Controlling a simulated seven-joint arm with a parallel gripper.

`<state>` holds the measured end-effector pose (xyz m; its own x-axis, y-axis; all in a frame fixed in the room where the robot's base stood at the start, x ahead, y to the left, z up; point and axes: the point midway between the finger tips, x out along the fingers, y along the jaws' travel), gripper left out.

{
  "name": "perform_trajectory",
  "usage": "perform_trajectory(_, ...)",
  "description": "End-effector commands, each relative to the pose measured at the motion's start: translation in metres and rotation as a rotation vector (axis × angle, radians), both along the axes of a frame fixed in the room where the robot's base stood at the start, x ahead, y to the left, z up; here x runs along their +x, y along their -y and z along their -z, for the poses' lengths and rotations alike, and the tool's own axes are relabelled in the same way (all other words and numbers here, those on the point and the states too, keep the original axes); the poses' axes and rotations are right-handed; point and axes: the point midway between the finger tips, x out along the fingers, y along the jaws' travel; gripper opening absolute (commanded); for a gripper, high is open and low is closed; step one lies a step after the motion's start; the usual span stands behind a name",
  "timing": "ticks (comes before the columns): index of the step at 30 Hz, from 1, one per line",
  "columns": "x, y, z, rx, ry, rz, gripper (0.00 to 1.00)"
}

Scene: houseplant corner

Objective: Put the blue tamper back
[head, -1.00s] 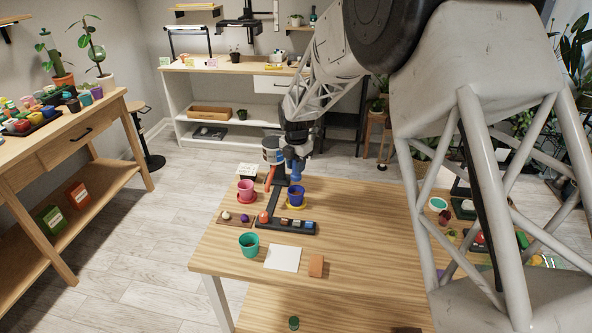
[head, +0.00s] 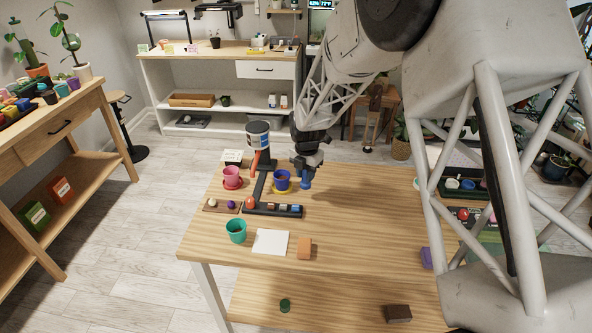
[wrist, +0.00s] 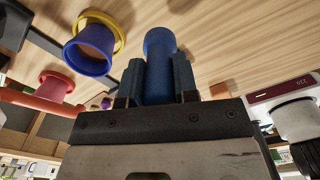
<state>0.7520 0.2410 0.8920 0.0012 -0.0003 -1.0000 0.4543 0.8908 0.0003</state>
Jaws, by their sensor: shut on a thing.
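The blue tamper (head: 306,183) is held between the fingers of my gripper (head: 306,170), which is shut on it above the wooden table. In the wrist view the tamper (wrist: 160,42) shows as a rounded blue cylinder sticking out between the two fingers (wrist: 160,72). Its lower end appears just right of the blue pot (head: 282,177) on its yellow saucer (head: 274,188). In the wrist view the blue pot (wrist: 90,50) holds brown soil and is apart from the tamper. I cannot tell the exact gap between tamper and table.
A pink pot (head: 231,173) on a red saucer stands left. A dark tray (head: 258,210) with small blocks and a red ball lies in front. A teal pot (head: 236,230), white sheet (head: 270,242) and orange-brown block (head: 304,248) are nearer. Table right of the gripper is clear.

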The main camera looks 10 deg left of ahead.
Motion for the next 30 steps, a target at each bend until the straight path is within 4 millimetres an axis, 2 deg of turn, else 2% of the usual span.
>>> perform_trajectory(8, 0.001, 0.0, 0.0, 0.0, 0.0, 0.0, 0.04)
perform_trajectory(14, 0.009, -0.003, 0.001, 0.0, -0.001, 0.0, 0.04)
perform_trajectory(30, 0.075, -0.024, 0.008, 0.0, -0.001, 0.0, 0.04)
